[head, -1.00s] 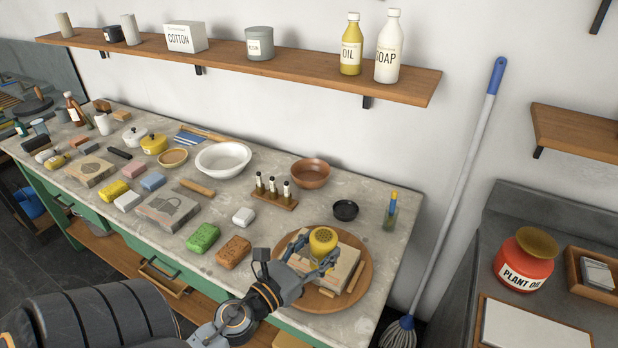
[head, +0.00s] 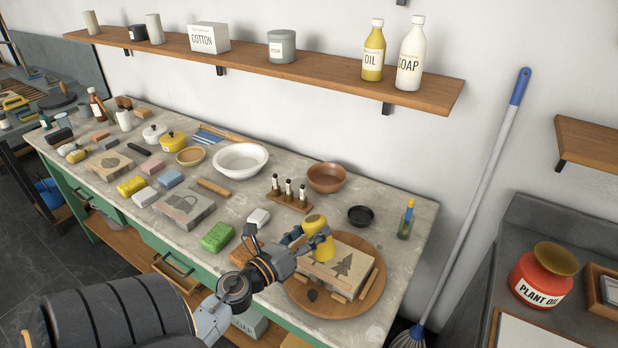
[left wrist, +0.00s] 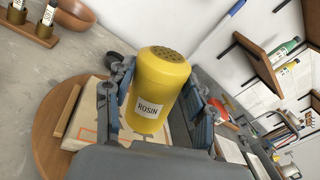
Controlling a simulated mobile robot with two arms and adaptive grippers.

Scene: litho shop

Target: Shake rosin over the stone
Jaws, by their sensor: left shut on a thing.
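My left gripper (head: 303,240) is shut on a yellow rosin shaker (head: 318,238). In the left wrist view the shaker (left wrist: 158,88) has a perforated top and a ROSIN label, and sits between the two fingers (left wrist: 160,108). The shaker and gripper hide part of the stone. My right gripper is not in view.
Sponges (head: 217,237) and other stones (head: 183,208) lie to the left.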

